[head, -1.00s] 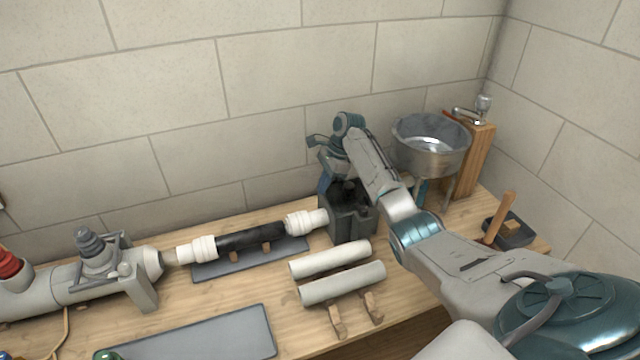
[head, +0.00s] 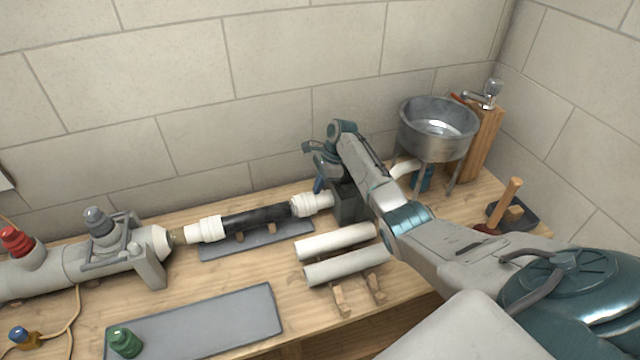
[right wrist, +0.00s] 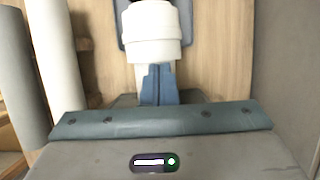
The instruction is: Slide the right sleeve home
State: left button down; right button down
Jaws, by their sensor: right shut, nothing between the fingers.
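The right sleeve (head: 310,205) is a white collared fitting at the right end of a black pipe (head: 258,217). A similar white left sleeve (head: 207,230) sits at the pipe's left end, beside the grey pipe body (head: 75,264). My right gripper (head: 320,184) is shut and empty, at the right sleeve's right end. In the right wrist view the blue fingertips (right wrist: 158,84) are together in front of the narrow end of the white sleeve (right wrist: 152,35); I cannot tell whether they touch. My left gripper is not in view.
Two loose white pipes (head: 345,265) lie on wooden rests in front. A dark block (head: 350,205) stands right of the sleeve, partly behind my arm. A metal bowl (head: 438,125) stands at the back right. A grey mat (head: 210,320) lies in front.

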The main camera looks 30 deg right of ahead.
aim_at(300, 196)
jog(key=a+p, duration=0.2)
jog(key=a, duration=0.1)
jog(key=w+a+p, duration=0.1)
jog(key=shift+a+r, duration=0.25)
jog(key=shift+a, duration=0.05)
jog(key=shift+a+f, duration=0.15)
